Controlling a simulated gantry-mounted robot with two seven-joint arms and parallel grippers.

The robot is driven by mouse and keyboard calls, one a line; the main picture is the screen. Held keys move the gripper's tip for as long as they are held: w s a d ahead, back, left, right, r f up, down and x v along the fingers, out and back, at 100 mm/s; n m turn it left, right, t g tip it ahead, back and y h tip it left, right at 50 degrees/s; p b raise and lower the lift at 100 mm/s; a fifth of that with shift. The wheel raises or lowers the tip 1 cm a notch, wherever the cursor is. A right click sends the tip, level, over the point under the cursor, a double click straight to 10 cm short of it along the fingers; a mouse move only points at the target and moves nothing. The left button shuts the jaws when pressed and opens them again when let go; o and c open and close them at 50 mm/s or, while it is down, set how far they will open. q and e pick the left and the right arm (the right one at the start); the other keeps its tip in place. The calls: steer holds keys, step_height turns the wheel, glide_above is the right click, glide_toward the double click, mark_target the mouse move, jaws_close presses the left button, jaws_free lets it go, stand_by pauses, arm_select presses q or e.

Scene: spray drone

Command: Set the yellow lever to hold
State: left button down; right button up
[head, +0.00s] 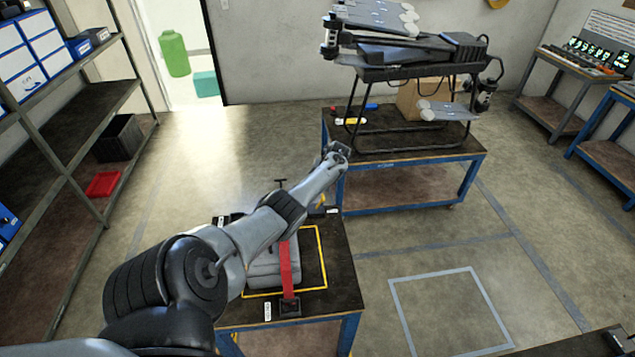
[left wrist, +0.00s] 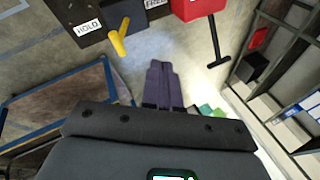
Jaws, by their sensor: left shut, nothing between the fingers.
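The yellow lever (left wrist: 117,38) sticks out from a dark block (left wrist: 128,14) at the top of the left wrist view. A white HOLD label (left wrist: 88,28) lies to its left and a partly cut-off FREE label (left wrist: 156,3) to its right. The lever's free end stands apart from my gripper. My left gripper (left wrist: 163,68) is shut and empty, a little below and right of the lever in that view. My right gripper is not in view.
The small workbench (head: 345,285) carries a grey pack (head: 262,272) with a red strap (head: 288,262). A black T-handle (left wrist: 214,45) stands by a red part (left wrist: 196,7). A blue-framed table (head: 400,158) with the drone (head: 415,50) stands behind. Shelves (head: 85,105) are left.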

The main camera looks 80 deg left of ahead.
arm_select(q)
steer(key=v, duration=1)
steer(key=shift+w+b, duration=0.2)
steer(key=shift+b, duration=0.1)
steer(key=shift+f, duration=0.1)
